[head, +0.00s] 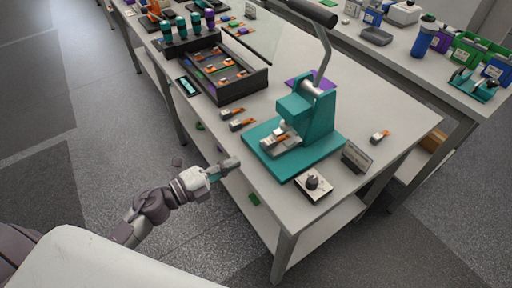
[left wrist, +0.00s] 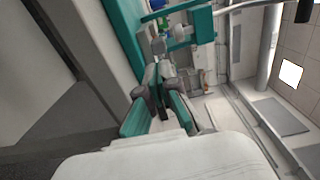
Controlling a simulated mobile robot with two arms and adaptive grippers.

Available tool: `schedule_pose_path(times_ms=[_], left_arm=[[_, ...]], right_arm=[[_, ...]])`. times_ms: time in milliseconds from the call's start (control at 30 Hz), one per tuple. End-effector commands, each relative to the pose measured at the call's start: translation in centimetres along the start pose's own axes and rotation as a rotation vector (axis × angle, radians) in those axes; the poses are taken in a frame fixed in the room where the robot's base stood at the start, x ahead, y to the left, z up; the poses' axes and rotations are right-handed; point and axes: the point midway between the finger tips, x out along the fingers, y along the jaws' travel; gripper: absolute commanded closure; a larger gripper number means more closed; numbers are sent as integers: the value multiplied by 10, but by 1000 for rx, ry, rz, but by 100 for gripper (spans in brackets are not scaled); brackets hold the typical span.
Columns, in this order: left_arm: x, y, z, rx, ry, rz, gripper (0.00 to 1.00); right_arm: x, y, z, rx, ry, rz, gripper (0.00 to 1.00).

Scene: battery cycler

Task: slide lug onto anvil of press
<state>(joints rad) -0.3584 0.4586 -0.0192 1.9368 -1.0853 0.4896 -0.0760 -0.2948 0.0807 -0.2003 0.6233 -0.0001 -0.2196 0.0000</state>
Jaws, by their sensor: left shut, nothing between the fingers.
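The teal press (head: 318,118) stands on its teal base plate (head: 310,158) on the near table, its lever raised. A lug with an orange-brown part (head: 277,140) is at the grey anvil area under the press head; I cannot tell whether it is around the anvil or only beside it. My left gripper (head: 236,163) is shut and empty, just off the table's front edge, left of the press base and apart from it. In the left wrist view the shut fingers (left wrist: 157,72) point toward the teal press (left wrist: 203,27). My right gripper is not in view.
Loose lugs lie left of the press (head: 242,125) and at the table's right (head: 380,136). A knobbed box (head: 313,186) and small sign (head: 357,156) stand in front and right of the base. A dark parts tray (head: 246,92) is behind left. The right tabletop is mostly clear.

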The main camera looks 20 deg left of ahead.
Motion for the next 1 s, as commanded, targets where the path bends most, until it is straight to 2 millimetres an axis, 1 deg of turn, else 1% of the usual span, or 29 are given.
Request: schedule_pose_path(times_ms=[33,200,300,400,600,900,1000], left_arm=[[13,-5,1,1,-1,-4,100],[47,-4,0,-2,-1,-3,100],[62,-3,1,-2,-2,-2,100],[72,-1,0,-2,-2,-1,100],[80,0,0,-3,-2,1,100],[81,0,0,-2,-1,0,100],[90,-2,0,-2,0,-1,100]], right_arm=[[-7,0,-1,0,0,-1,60],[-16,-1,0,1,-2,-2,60],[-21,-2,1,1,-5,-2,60],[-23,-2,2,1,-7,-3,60],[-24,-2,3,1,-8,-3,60],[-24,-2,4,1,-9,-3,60],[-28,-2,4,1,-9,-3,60]])
